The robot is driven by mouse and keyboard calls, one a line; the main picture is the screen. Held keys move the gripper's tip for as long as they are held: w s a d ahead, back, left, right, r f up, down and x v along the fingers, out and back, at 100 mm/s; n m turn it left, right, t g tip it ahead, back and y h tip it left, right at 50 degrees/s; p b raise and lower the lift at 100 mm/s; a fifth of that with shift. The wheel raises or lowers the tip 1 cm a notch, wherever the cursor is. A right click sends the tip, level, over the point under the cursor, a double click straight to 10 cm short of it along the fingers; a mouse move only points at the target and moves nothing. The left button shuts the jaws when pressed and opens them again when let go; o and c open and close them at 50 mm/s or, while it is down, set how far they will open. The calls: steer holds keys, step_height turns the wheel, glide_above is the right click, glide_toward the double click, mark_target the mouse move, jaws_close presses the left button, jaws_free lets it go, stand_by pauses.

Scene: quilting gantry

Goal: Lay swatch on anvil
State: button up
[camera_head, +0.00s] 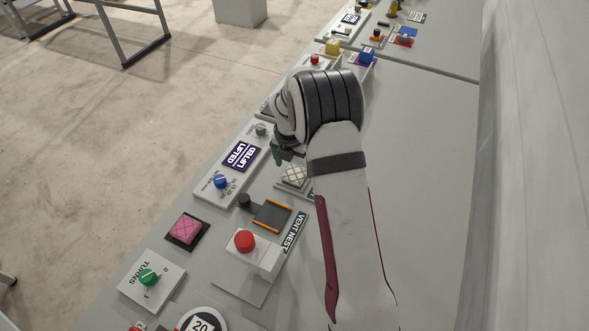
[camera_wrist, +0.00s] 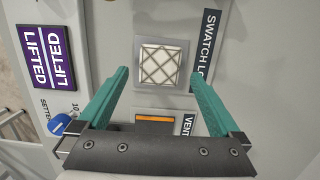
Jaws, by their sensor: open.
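A cream swatch (camera_wrist: 160,64) with a crosshatch pattern lies flat on a grey square pad (camera_wrist: 140,42) beside a label starting "SWATCH LO". In the head view the cream swatch (camera_head: 295,174) is partly hidden by my arm. My gripper (camera_wrist: 160,77) is open above it, one teal finger to each side, with nothing held. In the head view my gripper (camera_head: 278,156) is mostly hidden. A dark square plate with orange edges (camera_head: 271,215) by the "NEST" label looks empty. I cannot tell surely which part is the anvil. A pink quilted square (camera_head: 188,230) lies on a dark pad.
A box with a red button (camera_head: 245,241) stands beside the nest plate. A purple display (camera_head: 241,156) reads "LIFTED", with a blue knob (camera_head: 221,182) near it. A green "TURNS" knob (camera_head: 147,277) is at lower left. The bench is clear right of my arm.

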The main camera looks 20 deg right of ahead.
mark_target(292, 180)
step_height(292, 180, up, 9)
steer(key=s+a, duration=0.1)
steer(key=s+a+r+m, duration=0.4)
steer(key=s+r+m, duration=0.3)
steer(key=s+m, duration=0.3)
steer(key=s+a+m+y, duration=0.1)
steer(key=s+a+m, duration=0.2)
steer(key=s+m, duration=0.8)
steer(key=s+a+r+m+g+y, duration=0.1)
steer(key=s+a+m+y, duration=0.1)
steer(key=s+m, duration=0.9)
steer(key=shift+s+a+r+m, duration=0.15)
steer(key=shift+s+a+m, duration=0.15)
steer(key=shift+s+a, duration=0.7)
steer(key=shift+d, duration=0.15)
